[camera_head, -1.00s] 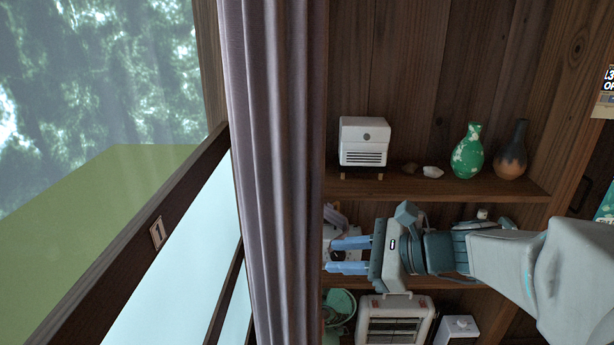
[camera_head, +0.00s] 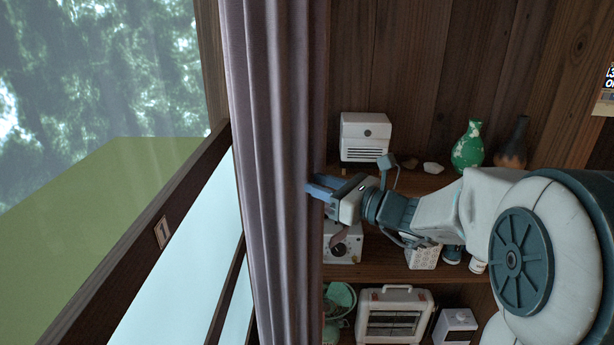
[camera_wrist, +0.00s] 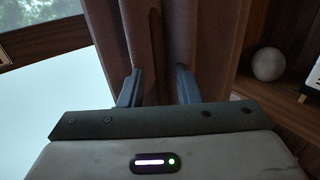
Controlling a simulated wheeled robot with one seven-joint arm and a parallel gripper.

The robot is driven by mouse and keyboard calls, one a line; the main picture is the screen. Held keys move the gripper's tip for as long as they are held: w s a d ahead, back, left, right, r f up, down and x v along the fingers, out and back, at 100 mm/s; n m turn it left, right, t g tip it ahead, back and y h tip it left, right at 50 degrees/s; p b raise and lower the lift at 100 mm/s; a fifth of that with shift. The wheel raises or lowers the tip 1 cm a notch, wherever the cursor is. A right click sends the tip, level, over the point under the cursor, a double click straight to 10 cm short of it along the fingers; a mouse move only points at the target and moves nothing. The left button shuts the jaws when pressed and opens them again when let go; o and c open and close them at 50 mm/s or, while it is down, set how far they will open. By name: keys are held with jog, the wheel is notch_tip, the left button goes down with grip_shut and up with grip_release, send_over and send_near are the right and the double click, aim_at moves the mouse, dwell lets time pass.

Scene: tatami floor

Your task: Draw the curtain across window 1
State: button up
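The mauve curtain (camera_head: 271,130) hangs bunched in tall folds at the right edge of the window (camera_head: 105,130). A small plate marked 1 (camera_head: 162,232) is on the window's dark wooden rail. My gripper (camera_head: 318,187) is at the curtain's right edge, with its blue fingers pointing left. In the wrist view my gripper (camera_wrist: 158,84) shows its two fingers apart, in front of the curtain folds (camera_wrist: 160,40). A fold lies between or just beyond the fingertips; I cannot tell if they touch it.
Wooden shelves (camera_head: 400,185) stand right of the curtain. They hold a white box device (camera_head: 365,137), a green vase (camera_head: 467,147), a brown vase (camera_head: 513,145) and a white heater (camera_head: 393,313). The window left of the curtain is uncovered.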

aim_at(307, 210)
jog(key=shift+x, duration=1.7)
grip_shut()
jog(key=shift+s, duration=0.1)
